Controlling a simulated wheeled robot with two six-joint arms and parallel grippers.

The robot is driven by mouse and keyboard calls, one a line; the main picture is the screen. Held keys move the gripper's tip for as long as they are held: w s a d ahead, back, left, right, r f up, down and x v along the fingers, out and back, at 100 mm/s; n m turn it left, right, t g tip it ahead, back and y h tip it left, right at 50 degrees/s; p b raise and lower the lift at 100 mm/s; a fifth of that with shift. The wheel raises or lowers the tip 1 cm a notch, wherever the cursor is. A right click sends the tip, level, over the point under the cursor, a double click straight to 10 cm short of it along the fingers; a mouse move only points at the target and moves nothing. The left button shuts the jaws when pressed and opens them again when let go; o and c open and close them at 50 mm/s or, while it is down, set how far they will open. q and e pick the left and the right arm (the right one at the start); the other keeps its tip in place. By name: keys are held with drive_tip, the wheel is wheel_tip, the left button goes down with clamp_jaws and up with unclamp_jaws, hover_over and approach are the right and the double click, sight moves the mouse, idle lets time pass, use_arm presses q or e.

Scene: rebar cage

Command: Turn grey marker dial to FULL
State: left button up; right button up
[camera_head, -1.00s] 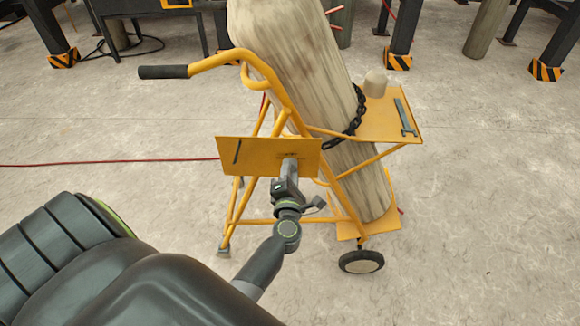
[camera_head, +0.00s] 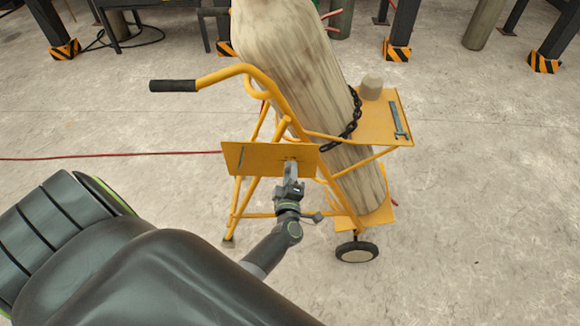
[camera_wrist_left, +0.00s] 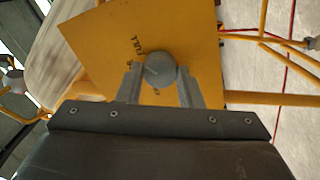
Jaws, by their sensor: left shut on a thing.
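The grey marker dial (camera_wrist_left: 158,69) sits on a yellow plate (camera_wrist_left: 188,25) with dark lettering in the left wrist view. The word FULL reads along the plate just above and left of the dial; other marks beside the dial are partly hidden. My left gripper (camera_wrist_left: 160,82) has a finger on each side of the dial and is shut on it. In the head view the same plate (camera_head: 248,158) is on the yellow cart, and my left gripper (camera_head: 291,168) reaches its right part, hiding the dial. My right gripper is not in view.
The yellow cart (camera_head: 262,84) carries a tall, pale, worn cylinder (camera_head: 300,70) held by a black chain (camera_head: 350,125). A side shelf (camera_head: 375,122) holds a wrench (camera_head: 398,122) and a pale cap (camera_head: 371,87). A red hose (camera_head: 100,156) crosses the floor. Floor at the right is clear.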

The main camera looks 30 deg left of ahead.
use_arm(q)
drive_tip(key=shift+r+m+p, duration=0.1)
drive_tip(key=shift+m+p, duration=0.25)
drive_tip(key=shift+m, duration=0.25)
drive_tip(key=o, duration=1)
drive_tip(key=shift+s+d, duration=0.1)
